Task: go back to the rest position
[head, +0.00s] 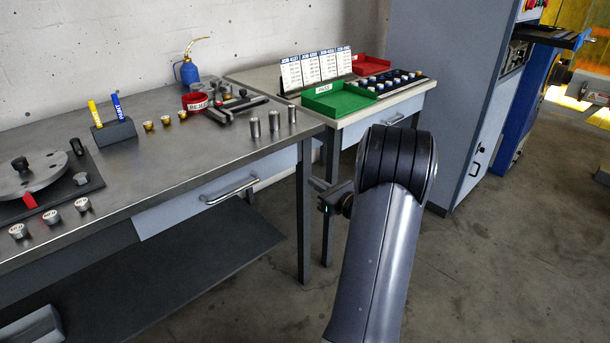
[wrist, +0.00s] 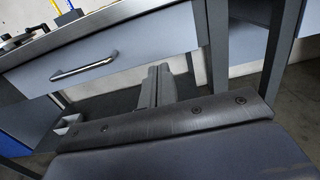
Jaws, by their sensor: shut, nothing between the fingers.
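My gripper shows in the wrist view (wrist: 159,72) as two grey fingers together, shut with nothing between them. It points at the space below the drawer of the steel workbench. In the head view my arm rises at the centre right, in front of the benches, and largely hides the gripper; only part of the wrist shows beside the bench's front right leg. The steel workbench (head: 215,150) is at the left, with a rotor disc (head: 30,177) on a dark base at its left end.
A side table (head: 250,78) holds a green tray (head: 340,100), a red tray (head: 370,64) and job cards (head: 315,68). The bench's drawer (head: 210,200) has a protruding handle. Weights and a pen holder (head: 114,132) stand on the bench. Open floor (head: 500,270) lies right of my arm.

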